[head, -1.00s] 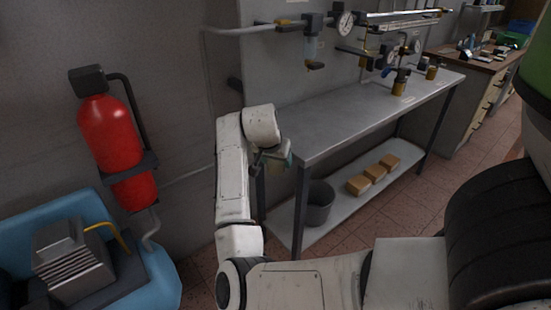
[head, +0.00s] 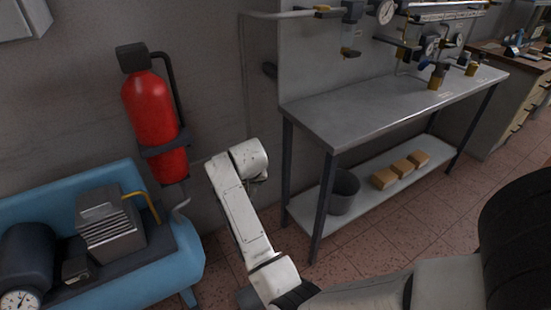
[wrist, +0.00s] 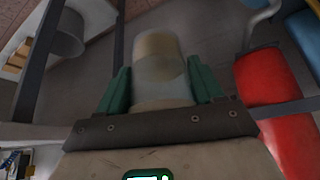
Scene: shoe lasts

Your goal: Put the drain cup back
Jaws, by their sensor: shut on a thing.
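In the wrist view the drain cup (wrist: 158,68) is a pale, see-through cylinder with a yellowish far end. My gripper (wrist: 162,86) has green fingers on both sides of it and is shut on it. In the head view my wrist (head: 248,160) is left of the bench, in front of the wall; the fingers and the cup are mostly hidden behind it. An air filter unit (head: 351,38) hangs on the wall panel above the left part of the bench, up and right of my wrist. Its lower end is too small to read clearly.
The metal bench (head: 385,108) has a mostly bare top. A grey bucket (head: 343,192) and several tan blocks (head: 400,168) are on its lower shelf. A red extinguisher (head: 152,112) and a blue compressor (head: 160,268) stand to the left. Tiled floor is free in front of the bench.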

